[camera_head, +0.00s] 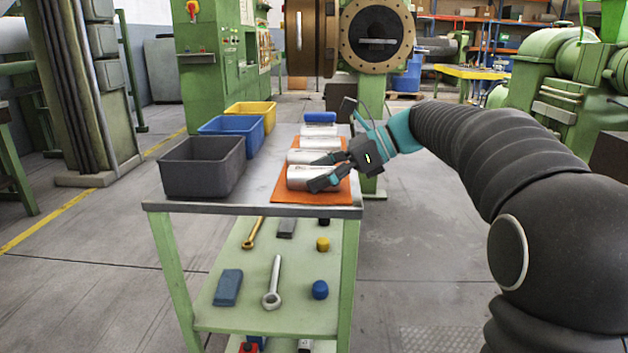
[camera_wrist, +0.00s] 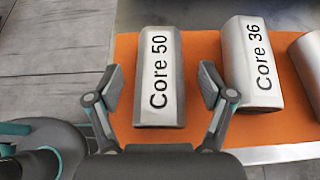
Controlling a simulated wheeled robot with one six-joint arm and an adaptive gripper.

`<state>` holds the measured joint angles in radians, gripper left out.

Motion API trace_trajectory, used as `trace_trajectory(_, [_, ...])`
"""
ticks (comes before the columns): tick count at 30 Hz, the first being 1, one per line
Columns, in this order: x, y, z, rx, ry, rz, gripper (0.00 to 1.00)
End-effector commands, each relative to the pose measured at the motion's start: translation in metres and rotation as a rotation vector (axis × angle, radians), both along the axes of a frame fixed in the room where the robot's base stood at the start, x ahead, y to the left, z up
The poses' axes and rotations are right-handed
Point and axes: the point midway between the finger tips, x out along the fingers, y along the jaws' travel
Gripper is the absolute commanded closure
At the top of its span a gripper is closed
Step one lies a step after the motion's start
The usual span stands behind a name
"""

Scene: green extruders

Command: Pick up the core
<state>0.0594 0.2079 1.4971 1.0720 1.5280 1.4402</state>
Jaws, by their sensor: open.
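Several silver metal cores lie in a row on an orange mat (camera_head: 282,190). In the wrist view, a core marked "Core 50" (camera_wrist: 160,70) lies between the spread fingers of my gripper (camera_wrist: 161,88), with a gap on each side. A core marked "Core 36" (camera_wrist: 253,65) lies just right of it, and a third silver core (camera_wrist: 308,65) is cut off at the right edge. In the head view, my gripper (camera_head: 319,172) is open at the nearest core (camera_head: 298,178), its fingers partly hiding it. The second core (camera_head: 298,156) lies just behind.
A grey bin (camera_head: 190,178), a blue bin (camera_head: 252,137) and a yellow bin (camera_head: 262,109) stand along the table's left side. A blue-topped object (camera_head: 320,117) stands at the far end. The lower shelf (camera_head: 240,317) holds a wrench (camera_head: 272,285) and small items.

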Motion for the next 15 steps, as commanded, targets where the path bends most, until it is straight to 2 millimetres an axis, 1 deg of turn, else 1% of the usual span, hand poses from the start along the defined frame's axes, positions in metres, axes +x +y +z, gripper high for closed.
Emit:
trace_trajectory(1, [-0.0003, 0.0051, -0.0029, 0.0, 0.001, 0.003, 0.19])
trace_trajectory(3, [0.0, 0.0085, -0.0047, 0.0, 0.001, 0.002, 0.19])
trace_trajectory(11, [0.0005, 0.0097, -0.0053, 0.0, 0.0, 0.0, 0.19])
trace_trajectory(12, [0.0005, 0.0097, -0.0053, 0.0, 0.0, 0.0, 0.29])
trace_trajectory(14, [0.0005, 0.0097, -0.0053, 0.0, 0.001, 0.0, 0.44])
trace_trajectory(15, [0.0005, 0.0096, -0.0053, 0.0, 0.0, 0.0, 0.54])
